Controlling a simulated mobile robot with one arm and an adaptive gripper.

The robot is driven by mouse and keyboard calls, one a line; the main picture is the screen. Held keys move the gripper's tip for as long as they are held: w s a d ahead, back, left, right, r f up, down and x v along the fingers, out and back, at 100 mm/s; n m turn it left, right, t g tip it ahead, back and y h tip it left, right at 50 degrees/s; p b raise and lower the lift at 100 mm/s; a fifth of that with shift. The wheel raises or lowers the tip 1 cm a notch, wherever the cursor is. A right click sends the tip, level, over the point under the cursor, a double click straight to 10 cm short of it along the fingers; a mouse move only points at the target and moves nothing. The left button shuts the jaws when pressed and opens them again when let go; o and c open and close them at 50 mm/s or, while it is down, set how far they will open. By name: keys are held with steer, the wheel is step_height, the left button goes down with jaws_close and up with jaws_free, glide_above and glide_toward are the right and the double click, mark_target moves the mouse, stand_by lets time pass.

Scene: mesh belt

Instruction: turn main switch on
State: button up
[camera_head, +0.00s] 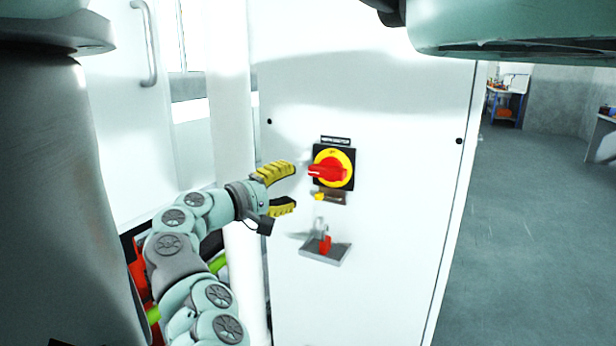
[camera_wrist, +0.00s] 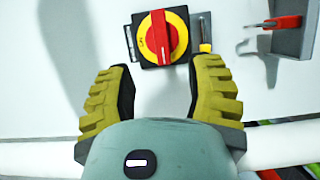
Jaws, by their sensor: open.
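The main switch (camera_head: 332,168) is a red rotary handle on a yellow disc with a black square plate, mounted on the white cabinet front under a small dark label. In the head view its red handle points to the left, towards my gripper. My gripper (camera_head: 288,189) has yellow ridged fingers and is open and empty, just left of the switch. In the wrist view the main switch (camera_wrist: 160,38) lies beyond and between the fingertips of my gripper (camera_wrist: 160,85), with a visible gap to the red handle.
Below the switch is a small brass-coloured fitting (camera_head: 329,197) on a plate. Lower down a grey bracket (camera_head: 325,250) with a red part juts from the white cabinet (camera_head: 380,290). A white post (camera_head: 238,120) stands to the left. Open grey floor (camera_head: 530,240) lies to the right.

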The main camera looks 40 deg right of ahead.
mark_target(326, 175)
steer(key=d, duration=0.9)
steer(key=shift+d+p, duration=0.1)
steer(key=shift+p, duration=0.2)
steer(key=shift+s+d+f, duration=0.1)
steer(key=shift+s+d, duration=0.05)
steer(key=shift+d, duration=1.15)
steer(key=shift+c, duration=0.2)
jaws_close()
